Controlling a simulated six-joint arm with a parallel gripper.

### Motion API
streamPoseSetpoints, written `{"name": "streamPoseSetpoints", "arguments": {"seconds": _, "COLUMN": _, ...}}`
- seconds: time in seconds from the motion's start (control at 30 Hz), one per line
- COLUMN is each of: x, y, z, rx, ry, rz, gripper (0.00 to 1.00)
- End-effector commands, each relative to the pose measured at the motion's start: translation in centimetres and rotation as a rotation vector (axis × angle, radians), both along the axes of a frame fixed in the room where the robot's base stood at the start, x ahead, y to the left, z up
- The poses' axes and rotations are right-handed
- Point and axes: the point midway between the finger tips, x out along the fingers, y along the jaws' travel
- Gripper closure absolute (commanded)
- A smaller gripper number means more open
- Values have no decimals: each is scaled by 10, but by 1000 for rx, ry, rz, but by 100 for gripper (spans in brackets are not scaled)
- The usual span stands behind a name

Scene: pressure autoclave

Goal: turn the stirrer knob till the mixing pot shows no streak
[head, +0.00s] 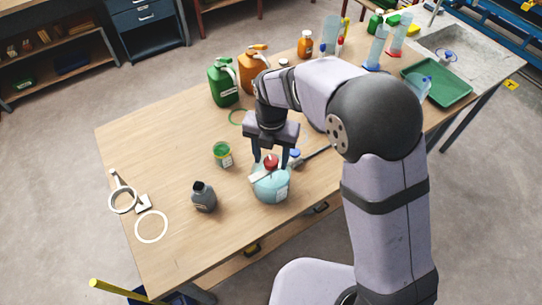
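The mixing pot (273,187) looks like a squat light-blue vessel with a pale label, upright near the table's front edge. A red knob (271,161) sits on its top, and a pale bar slants across the pot's upper left. My gripper (271,154) points down over the pot, its two dark fingers apart on either side of the red knob. A gap seems to show between knob and fingers; contact cannot be made out. Whether the pot shows a streak is too small to tell.
Near the pot stand a dark bottle (203,196), a green jar (222,154) and a dark rod-like tool (314,156). Green (223,84) and orange (252,70) jugs stand behind. A green tray (440,83) lies at right. The table's left part is mostly clear.

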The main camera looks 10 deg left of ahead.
Motion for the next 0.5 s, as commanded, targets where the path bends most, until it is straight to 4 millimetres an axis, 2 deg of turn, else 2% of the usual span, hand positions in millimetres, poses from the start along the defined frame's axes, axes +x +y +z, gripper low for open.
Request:
{"name": "streamPoseSetpoints", "arguments": {"seconds": 0.27, "x": 0, "y": 0, "z": 10, "rx": 1, "ry": -1, "rz": 0, "gripper": 50}}
{"name": "streamPoseSetpoints", "arguments": {"seconds": 0.5, "x": 1, "y": 0, "z": 41, "rx": 3, "ry": -3, "rz": 0, "gripper": 50}}
